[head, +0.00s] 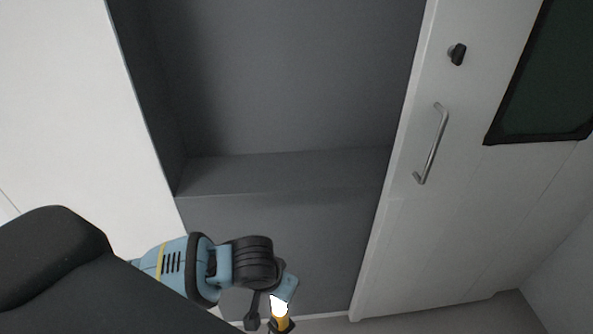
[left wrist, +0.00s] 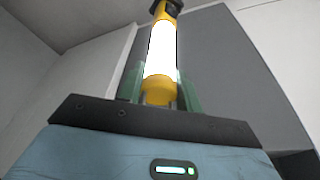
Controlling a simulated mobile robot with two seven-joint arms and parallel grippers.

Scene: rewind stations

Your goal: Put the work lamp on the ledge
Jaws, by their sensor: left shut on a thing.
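The work lamp (head: 279,316) is a yellow tube with a glowing white middle and a dark end. It shows at the bottom of the head view, and large in the left wrist view (left wrist: 162,50). My left gripper (left wrist: 160,86) is shut on the lamp near its yellow lower end, with greenish fingers on both sides. In the head view my left gripper (head: 282,296) is partly cut by the lower edge. The ledge (head: 285,172) is the grey shelf across the recess, bare, above and beyond the lamp in the picture. My right gripper is not in view.
Grey recess walls rise behind and left of the ledge. A white panel (head: 70,110) stands to the left. A white door (head: 408,235) with a metal handle (head: 433,145), a black knob (head: 457,54) and a dark window (head: 545,75) stands to the right.

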